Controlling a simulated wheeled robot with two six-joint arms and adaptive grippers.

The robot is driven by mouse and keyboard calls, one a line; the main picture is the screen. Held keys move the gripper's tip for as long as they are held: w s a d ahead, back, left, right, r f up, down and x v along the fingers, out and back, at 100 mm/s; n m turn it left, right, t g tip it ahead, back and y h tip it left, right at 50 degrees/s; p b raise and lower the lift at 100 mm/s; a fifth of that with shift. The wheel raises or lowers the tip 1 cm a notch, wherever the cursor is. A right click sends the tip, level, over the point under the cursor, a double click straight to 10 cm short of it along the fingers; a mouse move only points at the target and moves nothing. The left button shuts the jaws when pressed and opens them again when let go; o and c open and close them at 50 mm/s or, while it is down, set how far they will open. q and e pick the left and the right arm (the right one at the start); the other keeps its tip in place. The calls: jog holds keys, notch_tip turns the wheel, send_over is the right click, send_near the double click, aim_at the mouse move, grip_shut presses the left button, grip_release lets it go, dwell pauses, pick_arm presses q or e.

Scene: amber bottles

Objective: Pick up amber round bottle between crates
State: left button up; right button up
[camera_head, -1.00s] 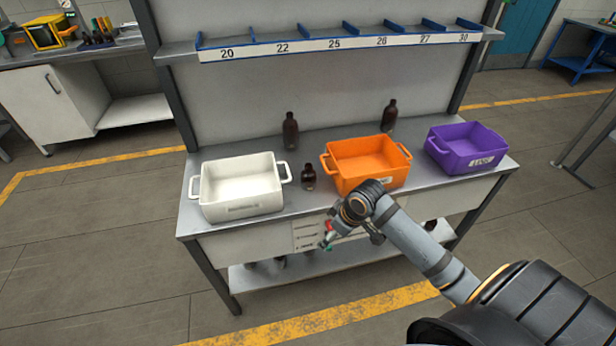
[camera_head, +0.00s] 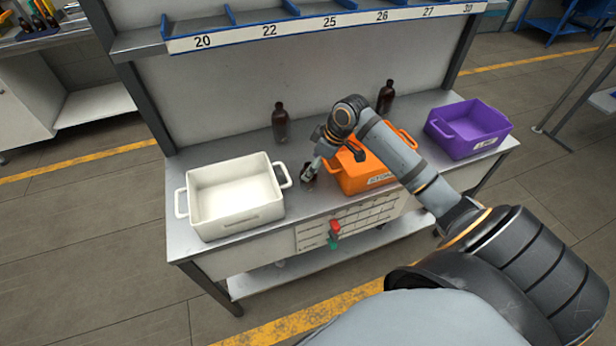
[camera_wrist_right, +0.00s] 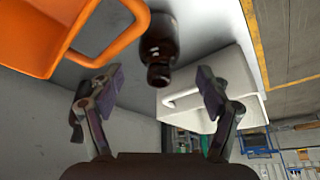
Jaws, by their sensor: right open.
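The small amber round bottle (camera_head: 308,170) stands on the grey workbench between the white crate (camera_head: 236,192) and the orange crate (camera_head: 372,178). My right gripper (camera_head: 310,172) is at this bottle and partly covers it in the head view. In the right wrist view the bottle (camera_wrist_right: 160,48) lies ahead of and between the open fingers of my right gripper (camera_wrist_right: 158,92). Its dark neck points toward the gripper, and the fingers appear apart from it. The orange crate's handle and the white crate's handle show on either side. My left gripper is not in view.
Two taller amber bottles stand at the back, one behind the white and orange crates (camera_head: 280,122) and one behind the orange crate (camera_head: 385,97). A purple crate (camera_head: 468,128) is at the right. A numbered shelf (camera_head: 330,22) hangs above the bench.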

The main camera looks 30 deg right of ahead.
jog(key=shift+w+a+f, duration=0.15)
jog(key=shift+w+f, duration=0.15)
jog(key=shift+f, duration=0.35)
jog(key=shift+w+f, duration=0.15)
jog(key=shift+f, duration=0.05)
jog(key=shift+w+a+f, duration=0.15)
jog(key=shift+a+f, duration=0.05)
jog(key=shift+f, duration=0.2)
jog(key=x, duration=0.4)
jog(key=shift+w+a+f, duration=0.1)
jog(key=shift+w, duration=0.05)
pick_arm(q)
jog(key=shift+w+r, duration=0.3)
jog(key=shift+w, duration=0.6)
pick_arm(e)
jog(key=shift+c, duration=1)
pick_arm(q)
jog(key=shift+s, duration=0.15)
pick_arm(e)
jog(key=c, duration=1.1)
